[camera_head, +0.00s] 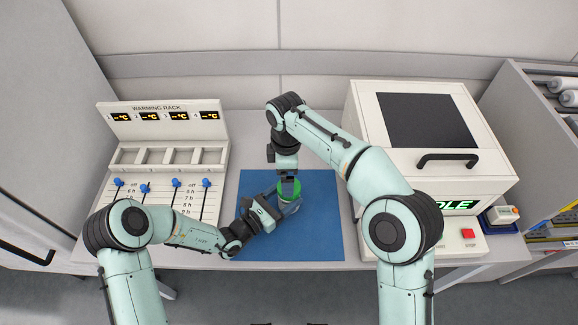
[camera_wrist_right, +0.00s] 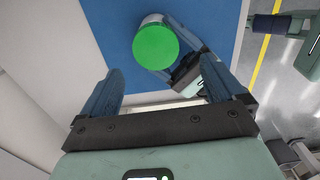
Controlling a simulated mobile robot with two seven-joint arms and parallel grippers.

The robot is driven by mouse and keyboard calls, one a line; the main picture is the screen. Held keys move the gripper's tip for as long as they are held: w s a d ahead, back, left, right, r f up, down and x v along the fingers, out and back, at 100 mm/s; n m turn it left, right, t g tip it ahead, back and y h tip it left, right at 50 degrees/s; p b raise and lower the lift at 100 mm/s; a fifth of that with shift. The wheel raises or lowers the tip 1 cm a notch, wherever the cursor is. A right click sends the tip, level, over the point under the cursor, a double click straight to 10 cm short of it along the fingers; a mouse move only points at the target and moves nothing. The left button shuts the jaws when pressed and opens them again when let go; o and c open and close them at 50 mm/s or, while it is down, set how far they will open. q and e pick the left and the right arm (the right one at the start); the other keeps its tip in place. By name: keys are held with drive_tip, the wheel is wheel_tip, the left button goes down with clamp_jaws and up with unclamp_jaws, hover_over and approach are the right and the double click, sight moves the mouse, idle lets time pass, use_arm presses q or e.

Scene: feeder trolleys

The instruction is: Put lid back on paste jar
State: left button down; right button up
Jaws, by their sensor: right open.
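The green lid (camera_head: 290,187) lies over the top of the paste jar above the blue mat; I cannot tell whether it is fully seated. In the right wrist view the lid (camera_wrist_right: 155,46) is a round green disc, with a little of the pale jar (camera_wrist_right: 152,18) showing past its edge. My left gripper (camera_head: 282,203) comes in from the left with its fingers on either side of the jar, closed on it. My right gripper (camera_head: 290,186) points down over the lid. In its wrist view its fingers (camera_wrist_right: 160,85) are wide apart and empty, with the lid beyond the tips.
The blue mat (camera_head: 320,235) is otherwise clear. A warming rack (camera_head: 160,125) with blue-knobbed sliders stands at left. A white machine (camera_head: 480,183) with a black handle and a lit display stands at right. A shelf trolley (camera_head: 520,90) is at far right.

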drive_tip(key=n, duration=0.4)
drive_tip(key=shift+w+d+r, duration=0.1)
drive_tip(key=shift+r, duration=0.25)
drive_tip(key=n, duration=0.2)
drive_tip(key=r+n, duration=0.1)
drive_tip(key=n, duration=0.1)
drive_tip(key=shift+w+d+n, duration=0.1)
drive_tip(key=shift+d+n, duration=0.05)
drive_tip(key=shift+n, duration=0.15)
drive_tip(key=shift+f, duration=0.2)
hover_over(282, 204)
drive_tip(key=w+d, duration=0.2)
drive_tip(key=w, duration=0.1)
drive_tip(key=shift+s+f, duration=0.2)
drive_tip(key=shift+f, duration=3.7)
drive_tip(key=c, duration=1.1)
drive_tip(key=shift+o, duration=0.2)
drive_tip(key=m, duration=0.2)
drive_tip(key=shift+m, duration=0.3)
drive_tip(key=m, duration=0.3)
drive_tip(key=shift+m, duration=0.4)
drive_tip(key=shift+c, duration=0.4)
